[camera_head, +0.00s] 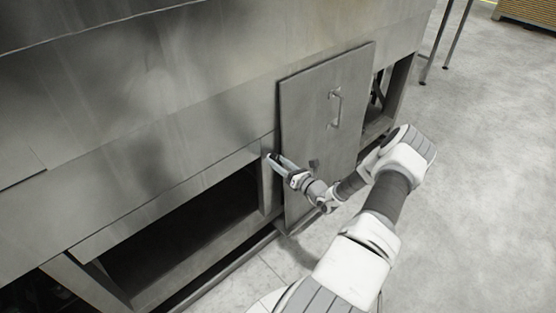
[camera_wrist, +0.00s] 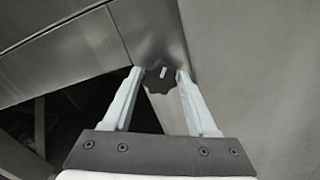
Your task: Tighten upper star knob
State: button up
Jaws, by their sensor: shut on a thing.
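The upper star knob (camera_wrist: 159,79) is black with a lobed rim and a pale stud at its centre. In the wrist view it sits between my gripper's two fingertips, against a grey metal post. My gripper (camera_wrist: 158,75) is shut on the knob, one finger on each side. In the head view my gripper (camera_head: 275,160) reaches the post at the left edge of the panel door (camera_head: 312,110). The knob is hidden there by the fingers.
The door has a bar handle (camera_head: 335,108) and a small dark fitting (camera_head: 313,163) lower down. A dark open bay (camera_head: 180,230) lies left of the post under the machine's sloped metal side. Open concrete floor (camera_head: 470,180) lies to the right.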

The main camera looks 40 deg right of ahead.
jog(key=m, duration=0.3)
jog(key=shift+m+p, duration=0.4)
jog(key=m, duration=0.3)
jog(key=shift+f+m+p, duration=0.1)
jog(key=shift+m+p, duration=0.2)
jog(key=m, duration=0.3)
jog(key=shift+m, duration=0.4)
jog(key=m, duration=0.3)
jog(key=shift+f+m, duration=0.1)
jog(key=shift+m, duration=0.2)
jog(key=m, duration=0.3)
jog(key=shift+f+m, duration=0.1)
jog(key=shift+m, duration=0.2)
jog(key=shift+a+m, duration=0.1)
jog(key=shift+m, duration=5.2)
